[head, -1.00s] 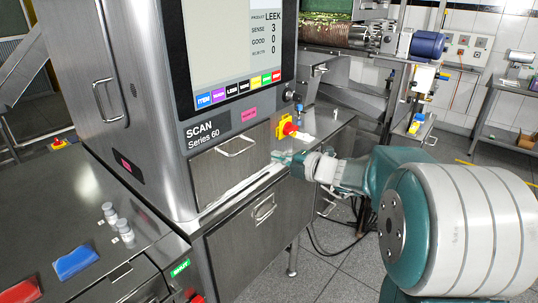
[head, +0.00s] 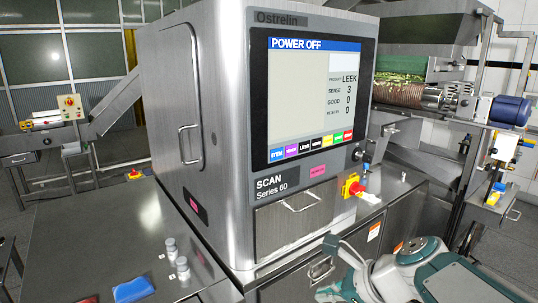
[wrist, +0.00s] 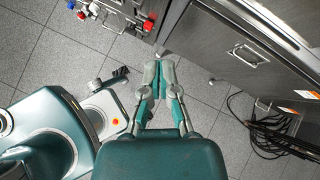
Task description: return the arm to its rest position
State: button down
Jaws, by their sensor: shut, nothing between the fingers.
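My gripper (wrist: 160,72) is in the middle of the wrist view, its two grey-and-teal fingers together at the tips with nothing between them. It hangs over the grey tiled floor, apart from the steel cabinet front. My teal-and-white arm (head: 410,275) is folded low at the bottom right of the head view. The gripper's fingertips cannot be made out clearly there. Part of my own body shows at the left of the wrist view.
The steel scanner (head: 215,130) shows "POWER OFF" on its screen (head: 300,95). A blue packet (head: 133,290) and two small vials (head: 176,258) are on the left counter. Black cables (wrist: 268,135) lie on the floor near the cabinet.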

jog(key=s+d+f+n+h, duration=0.1)
jog(key=s+d+n+h, duration=0.1)
jog(key=s+n, duration=0.4)
jog(key=s+d+f+n+h, duration=0.1)
jog(key=s+d+n+h, duration=0.2)
jog(key=n, duration=1.3)
jog(key=s+h, duration=0.2)
jog(key=s, duration=0.1)
jog(key=shift+d+f, duration=0.2)
